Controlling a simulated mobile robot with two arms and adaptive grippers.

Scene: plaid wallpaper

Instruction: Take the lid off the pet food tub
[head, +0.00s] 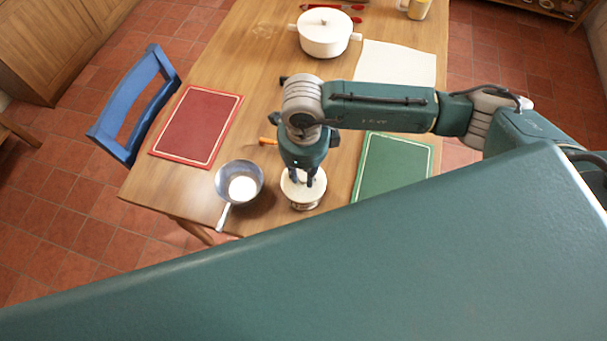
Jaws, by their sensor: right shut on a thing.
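The pet food tub (305,206) stands near the front edge of the wooden table, just right of a metal pan. Its pale round lid (292,190) is on top, and I cannot tell whether it is seated or slightly lifted. My right gripper (304,183) points down from above and is shut on the lid at its middle. The gripper and wrist hide part of the lid. My left gripper is not in view.
A metal pan (240,181) with white contents stands close left of the tub, its handle toward the front edge. A red board (197,124) and a green board (393,167) lie to the sides. A white pot (324,34) stands at the back. A blue chair (128,108) is at the left.

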